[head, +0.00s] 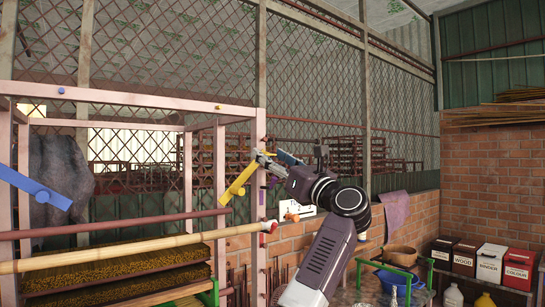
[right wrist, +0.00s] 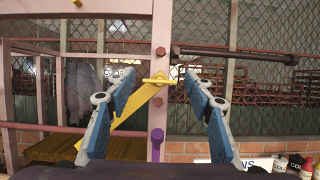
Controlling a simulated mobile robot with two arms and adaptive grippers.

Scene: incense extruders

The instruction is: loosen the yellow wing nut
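The yellow wing nut (right wrist: 156,80) sits on the front of a pinkish upright post (right wrist: 162,45) in the right wrist view. A flat yellow bar (right wrist: 125,117) slopes down to the left from just below it. My right gripper (right wrist: 160,85) is open, with one blue finger on each side of the nut; I cannot tell if either touches it. In the head view the right gripper (head: 268,157) is at the post, beside the upper end of the yellow bar (head: 239,180), and hides most of the nut. My left gripper is not in view.
A purple knob (right wrist: 157,140) is lower on the post. A dark rod (right wrist: 230,55) sticks out right of it. A blue bar (head: 35,188) is at the frame's left. Trays (head: 110,268) fill the frame below. Labelled boxes (head: 492,258) stand at the right wall.

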